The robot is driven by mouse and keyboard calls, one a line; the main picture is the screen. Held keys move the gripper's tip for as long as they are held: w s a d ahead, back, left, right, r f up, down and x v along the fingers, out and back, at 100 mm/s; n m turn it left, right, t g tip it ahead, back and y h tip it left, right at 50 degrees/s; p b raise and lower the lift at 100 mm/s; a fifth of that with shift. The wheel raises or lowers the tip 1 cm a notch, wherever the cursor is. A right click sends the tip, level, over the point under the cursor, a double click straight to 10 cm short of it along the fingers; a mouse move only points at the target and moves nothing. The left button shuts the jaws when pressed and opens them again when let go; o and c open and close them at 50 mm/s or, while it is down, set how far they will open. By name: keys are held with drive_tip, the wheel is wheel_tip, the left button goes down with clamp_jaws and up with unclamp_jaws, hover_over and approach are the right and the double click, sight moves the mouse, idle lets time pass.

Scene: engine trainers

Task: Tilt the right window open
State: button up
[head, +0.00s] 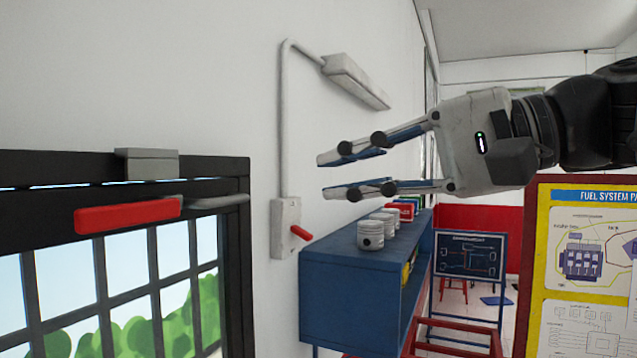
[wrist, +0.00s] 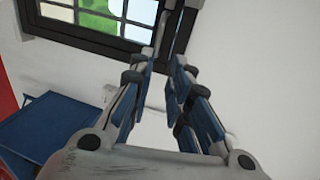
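A dark-framed window (head: 243,270) with a barred grid stands at the left in the head view. A red handle (head: 128,215) lies level across its top rail, below a grey block (head: 147,164). In the wrist view the window frame (wrist: 100,38) shows at the top, beyond the fingers; the red handle cannot be made out there. My gripper (head: 352,172) is open and empty, its fingers pointing left toward the window. It is right of the handle and higher in the head view, apart from it. The fingers also show in the wrist view (wrist: 170,70).
A blue shelf (head: 345,270) with several pale pistons (head: 371,234) stands against the wall below my gripper. A switch box (head: 286,225) with a red lever and a conduit are on the wall. A fuel system board (head: 590,260) stands at the right.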

sight(233, 200)
drive_tip(key=p+x, duration=0.1)
drive_tip(key=x, duration=1.6)
drive_tip(key=shift+f+p, duration=0.1)
drive_tip(key=shift+p, duration=0.2)
clamp_jaws()
